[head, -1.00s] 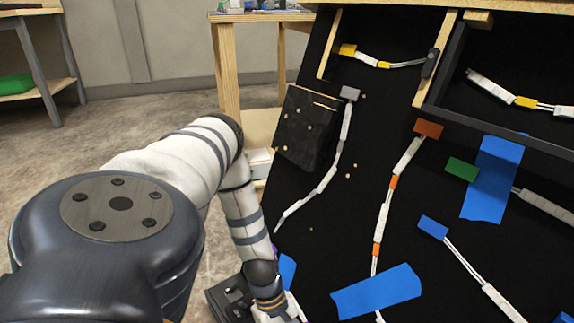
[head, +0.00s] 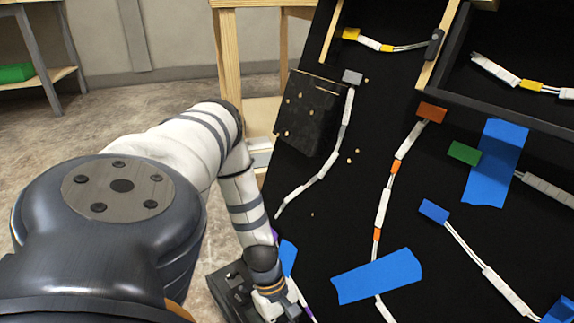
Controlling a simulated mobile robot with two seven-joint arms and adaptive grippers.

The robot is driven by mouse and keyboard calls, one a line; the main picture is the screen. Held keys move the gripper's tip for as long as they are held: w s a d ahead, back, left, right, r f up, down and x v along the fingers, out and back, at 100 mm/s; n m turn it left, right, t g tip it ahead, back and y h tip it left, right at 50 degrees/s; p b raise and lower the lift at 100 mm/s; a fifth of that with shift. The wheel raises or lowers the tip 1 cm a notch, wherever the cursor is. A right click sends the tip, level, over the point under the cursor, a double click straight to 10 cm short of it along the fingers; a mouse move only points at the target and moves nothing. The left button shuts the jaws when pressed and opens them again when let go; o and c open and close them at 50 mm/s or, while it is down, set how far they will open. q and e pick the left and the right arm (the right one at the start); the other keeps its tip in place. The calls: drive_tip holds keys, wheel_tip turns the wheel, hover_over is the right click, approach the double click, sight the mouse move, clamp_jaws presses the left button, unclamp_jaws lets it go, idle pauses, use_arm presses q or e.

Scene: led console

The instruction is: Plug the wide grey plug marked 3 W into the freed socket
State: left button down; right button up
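A wide grey plug (head: 352,77) sits at the upper end of a white-sleeved cable on the black console (head: 350,215). Its marking is too small to read. A darker grey piece (head: 434,43) is at the end of the yellow-banded cable, higher up on a wooden strip. I cannot tell which socket is the freed one. My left arm reaches down to the console's lower left edge. Part of my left gripper (head: 245,294) shows at the bottom, well below the grey plug; its fingertips are hidden or out of frame. My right gripper is not in view.
A black box (head: 308,115) stands out from the console left of the grey plug. Orange (head: 432,112), green (head: 463,153) and blue (head: 433,211) plugs lie to the right. Blue tape (head: 377,276) crosses a cable. A wooden frame (head: 228,60) stands behind.

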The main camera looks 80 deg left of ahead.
use_arm(q)
drive_tip(key=shift+s+f, duration=0.1)
drive_tip(key=shift+f, duration=0.2)
drive_tip(key=c, duration=1.5)
unclamp_jaws()
drive_tip(key=shift+o, duration=0.8)
drive_tip(key=shift+a+f, duration=0.1)
drive_tip(key=shift+f, duration=0.05)
drive_tip(key=o, duration=0.7)
